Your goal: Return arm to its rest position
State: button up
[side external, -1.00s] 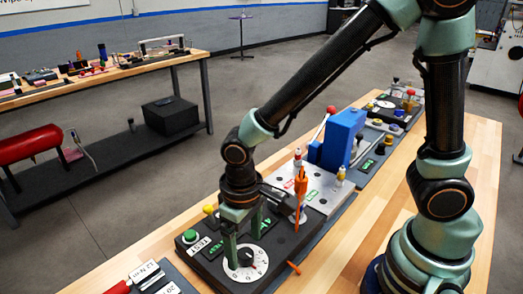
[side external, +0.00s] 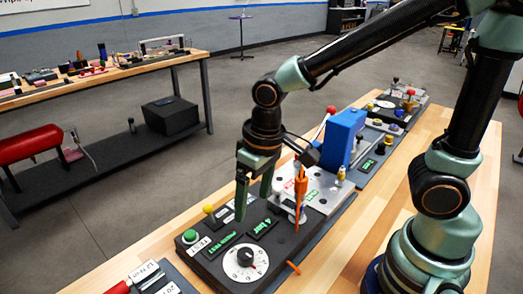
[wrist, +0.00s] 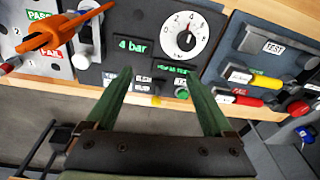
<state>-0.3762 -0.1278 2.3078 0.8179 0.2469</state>
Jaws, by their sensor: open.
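My gripper (side external: 253,200) is open and empty, pointing down above the dark test panel (side external: 215,262). Its two green fingers stand apart, and they show spread in the wrist view (wrist: 158,78). The white dial (side external: 245,262) with a black knob lies below the fingers, clear of them. The dial also shows in the wrist view (wrist: 184,36), beyond the fingertips. A "4 bar" display (wrist: 133,46) is lit green. A green button (side external: 190,236) sits at the panel's left edge in the side view. My arm reaches in from the right.
An orange tool (side external: 300,190) stands upright close to the right of my gripper. A blue block (side external: 338,140) and a red-topped lever (side external: 331,110) are behind it. A panel with red and yellow handles (wrist: 245,85) lies beside the test panel. Bare wood (side external: 340,255) runs along the right.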

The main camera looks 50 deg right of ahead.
jog(key=s+d+r+m+t, duration=0.1)
jog(key=d+r+t, duration=0.3)
jog(key=d+r, duration=0.5)
jog(key=d, duration=0.3)
jog(key=shift+s+r+h, duration=0.15)
jog(key=shift+s+h, duration=0.15)
grip_shut()
dwell(1.3)
